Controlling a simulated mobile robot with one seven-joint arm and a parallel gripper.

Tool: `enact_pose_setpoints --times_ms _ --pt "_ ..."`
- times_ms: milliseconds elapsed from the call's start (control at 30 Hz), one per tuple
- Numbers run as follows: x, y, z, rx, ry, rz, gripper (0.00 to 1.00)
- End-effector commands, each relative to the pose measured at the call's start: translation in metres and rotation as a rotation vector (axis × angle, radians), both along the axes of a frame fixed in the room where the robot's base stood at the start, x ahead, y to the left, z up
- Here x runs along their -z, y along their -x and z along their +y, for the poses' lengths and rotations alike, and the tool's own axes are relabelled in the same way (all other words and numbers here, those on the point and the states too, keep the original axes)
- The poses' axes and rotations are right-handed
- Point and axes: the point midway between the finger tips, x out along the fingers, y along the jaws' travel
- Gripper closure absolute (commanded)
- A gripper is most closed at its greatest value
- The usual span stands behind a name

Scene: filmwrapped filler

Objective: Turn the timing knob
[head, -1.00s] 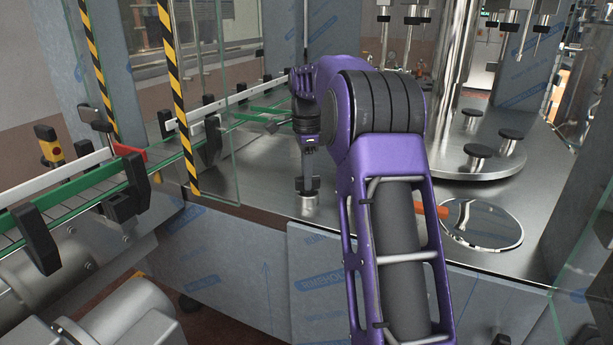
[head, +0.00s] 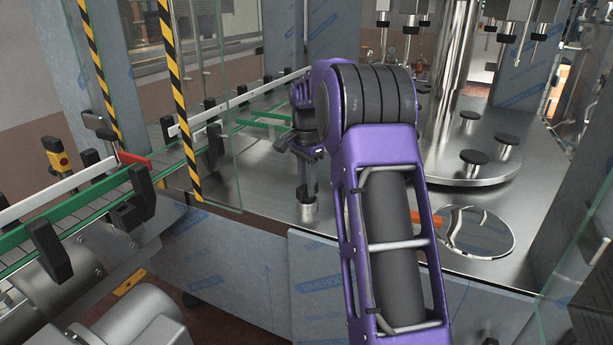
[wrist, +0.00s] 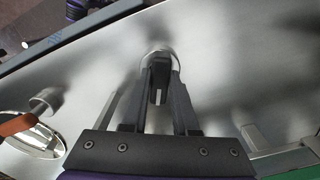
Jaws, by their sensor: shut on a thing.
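The timing knob (head: 308,211) is a short silver cylinder standing on the steel machine deck, near its front edge. My gripper (head: 307,192) points straight down onto it. In the wrist view the knob (wrist: 153,54) shows as a bright round rim beyond the fingertips. My gripper (wrist: 160,66) has its two dark fingers close together on a narrow dark upright part at the knob's middle. The fingers hide much of the knob, so any mark on it cannot be seen.
A green-railed conveyor (head: 90,205) with black clamps runs at the left. A glass panel with a striped edge (head: 180,100) stands beside it. An orange-handled lever (head: 432,219) and a round plate (head: 478,232) lie right of my arm. A turntable (head: 465,165) stands behind.

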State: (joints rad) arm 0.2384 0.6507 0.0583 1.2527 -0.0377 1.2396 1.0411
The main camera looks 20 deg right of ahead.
Motion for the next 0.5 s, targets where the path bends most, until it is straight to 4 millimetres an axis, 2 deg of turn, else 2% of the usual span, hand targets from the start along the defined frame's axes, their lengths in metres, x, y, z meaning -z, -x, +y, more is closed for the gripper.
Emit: enact_pose_setpoints --times_ms 200,500 --pt "-0.0027 0.0007 -0.0003 -0.181 -0.001 0.001 1.0" --pt "-0.0014 0.0004 -0.0007 -0.356 0.0 -0.001 1.0"
